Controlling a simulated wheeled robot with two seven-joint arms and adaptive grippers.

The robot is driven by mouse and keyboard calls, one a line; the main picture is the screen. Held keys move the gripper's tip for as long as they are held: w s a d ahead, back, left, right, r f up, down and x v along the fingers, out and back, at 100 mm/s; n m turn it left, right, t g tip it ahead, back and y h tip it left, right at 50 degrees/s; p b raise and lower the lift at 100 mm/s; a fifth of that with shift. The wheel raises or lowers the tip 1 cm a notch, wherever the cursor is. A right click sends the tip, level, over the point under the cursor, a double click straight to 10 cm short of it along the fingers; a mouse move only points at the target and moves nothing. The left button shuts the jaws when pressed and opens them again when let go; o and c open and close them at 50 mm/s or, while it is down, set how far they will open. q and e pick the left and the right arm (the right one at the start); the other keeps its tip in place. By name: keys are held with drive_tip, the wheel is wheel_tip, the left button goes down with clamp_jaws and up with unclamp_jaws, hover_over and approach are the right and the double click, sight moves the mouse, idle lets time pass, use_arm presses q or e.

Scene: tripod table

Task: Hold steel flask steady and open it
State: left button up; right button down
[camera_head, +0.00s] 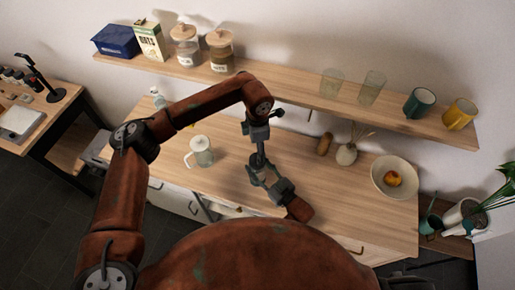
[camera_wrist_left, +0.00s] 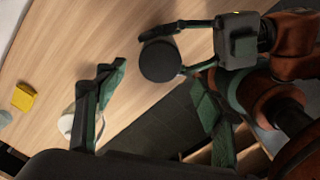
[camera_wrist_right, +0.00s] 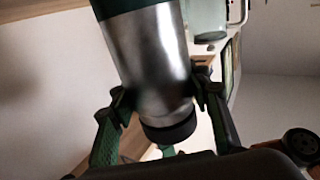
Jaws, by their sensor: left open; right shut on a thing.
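The steel flask (camera_wrist_right: 155,55) has a brushed metal body, a dark green lower band and a black lid (camera_wrist_right: 170,130). The right wrist view appears upside down, with the lid low in the picture. My right gripper (camera_wrist_right: 162,98) is shut on the flask's body just below the lid; it also shows in the head view (camera_head: 262,178). In the left wrist view the lid (camera_wrist_left: 160,62) is a dark disc seen from above. My left gripper (camera_wrist_left: 155,82) is open, its fingers apart on either side of the view, above the lid and not touching it. The flask is mostly hidden in the head view.
A glass pitcher (camera_head: 201,152) stands on the wooden counter (camera_head: 225,180) left of the grippers. A bowl with fruit (camera_head: 381,178), a small vase (camera_head: 346,154) and a wooden mill (camera_head: 324,144) are to the right. A shelf (camera_head: 285,95) with jars and cups runs behind.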

sight(258, 172)
use_arm(q)
drive_tip(key=shift+m, duration=0.7)
drive_tip(key=shift+f, duration=3.95)
drive_tip(key=shift+c, duration=0.6)
drive_tip(key=c, duration=1.1)
drive_tip(key=n, duration=0.5)
drive_tip(key=shift+n, duration=0.4)
drive_tip(key=shift+r, duration=0.3)
drive_tip(key=shift+r, duration=0.85)
